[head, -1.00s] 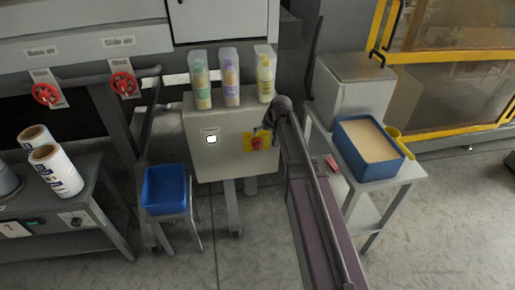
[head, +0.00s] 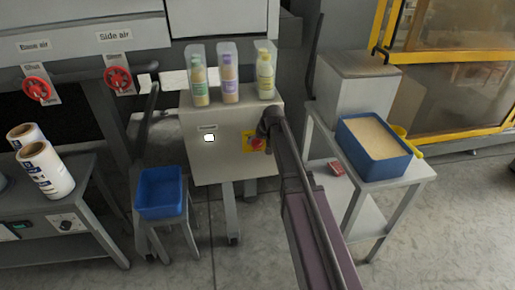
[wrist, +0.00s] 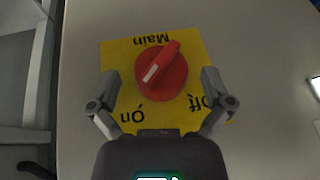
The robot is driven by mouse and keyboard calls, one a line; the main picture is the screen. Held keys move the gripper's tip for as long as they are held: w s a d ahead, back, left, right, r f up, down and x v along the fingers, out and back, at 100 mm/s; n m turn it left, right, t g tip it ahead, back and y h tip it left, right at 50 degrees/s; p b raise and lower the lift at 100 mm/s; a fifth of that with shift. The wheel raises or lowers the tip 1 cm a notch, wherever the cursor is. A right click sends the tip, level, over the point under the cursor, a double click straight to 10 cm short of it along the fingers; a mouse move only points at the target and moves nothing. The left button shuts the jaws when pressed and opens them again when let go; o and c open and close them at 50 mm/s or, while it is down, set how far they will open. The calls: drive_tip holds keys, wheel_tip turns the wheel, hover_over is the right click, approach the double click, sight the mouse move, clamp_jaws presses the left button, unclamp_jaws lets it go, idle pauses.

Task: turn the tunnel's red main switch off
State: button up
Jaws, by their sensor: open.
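The red main switch (wrist: 161,74) is a round knob with a raised grip bar on a yellow plate (wrist: 118,62). The plate is labelled Main, On and Off, and appears upside down in the wrist view. The bar is slanted, with its white mark at the lower-left end, on the side of On. My gripper (wrist: 160,80) is open, one finger on each side of the knob, with gaps visible between. In the head view the switch (head: 257,144) is on the front of a grey cabinet (head: 222,160), partly behind my gripper (head: 268,125).
Three bottles in clear holders (head: 230,75) stand on the cabinet. A small lit white square (head: 209,138) is on its front. A blue bin (head: 161,193) is on a stand at left. A cart with a blue tray (head: 378,172) is at right. Two red valve wheels (head: 37,89) are at upper left.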

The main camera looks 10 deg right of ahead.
drive_tip(key=shift+w+a+f+b, duration=0.15)
drive_tip(key=shift+w+f+b, duration=0.15)
drive_tip(key=shift+f, duration=0.3)
drive_tip(key=c, duration=1.1)
